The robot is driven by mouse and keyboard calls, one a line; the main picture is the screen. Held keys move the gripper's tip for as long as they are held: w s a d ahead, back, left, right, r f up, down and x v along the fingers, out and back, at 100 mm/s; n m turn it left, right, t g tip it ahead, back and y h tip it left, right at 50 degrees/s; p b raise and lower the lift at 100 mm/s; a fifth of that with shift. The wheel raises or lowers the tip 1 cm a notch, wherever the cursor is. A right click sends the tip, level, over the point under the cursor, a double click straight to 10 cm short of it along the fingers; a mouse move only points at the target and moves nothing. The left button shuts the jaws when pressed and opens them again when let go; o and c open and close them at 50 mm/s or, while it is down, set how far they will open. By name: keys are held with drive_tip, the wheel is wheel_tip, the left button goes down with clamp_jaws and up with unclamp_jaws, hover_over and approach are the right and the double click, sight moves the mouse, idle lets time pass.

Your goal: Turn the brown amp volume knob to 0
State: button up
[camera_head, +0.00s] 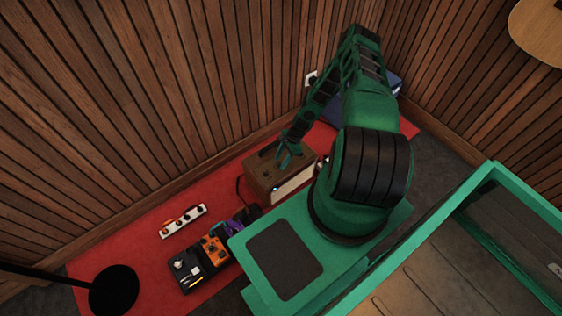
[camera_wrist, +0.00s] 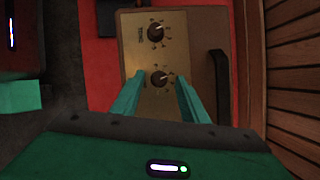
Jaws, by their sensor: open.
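The brown amp (camera_head: 262,172) stands on a red mat, below my arm in the head view. In the wrist view its top (camera_wrist: 222,30) shows a gold panel (camera_wrist: 135,55) with two dark knobs. One knob (camera_wrist: 156,33) is farther up the panel, with a label beside it too small to read surely. The other knob (camera_wrist: 159,78) sits lower, just beyond and between my fingertips. My gripper (camera_wrist: 159,80) is open and empty, its green fingers pointing at the panel. It also shows above the amp in the head view (camera_head: 283,160). Whether the fingers touch the panel cannot be told.
A dark handle (camera_wrist: 219,80) lies on the amp's top, right of the panel. A pedalboard (camera_head: 208,252) and a white power strip (camera_head: 183,221) lie on the red mat (camera_head: 140,245). A blue case (camera_head: 340,112) stands behind my arm. A slatted wood wall (camera_head: 150,90) rises close behind the amp.

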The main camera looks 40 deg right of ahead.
drive_tip(key=shift+a+f, duration=0.2)
drive_tip(key=shift+f, duration=0.25)
clamp_jaws()
drive_tip(key=shift+d, duration=0.15)
drive_tip(key=shift+w, duration=0.1)
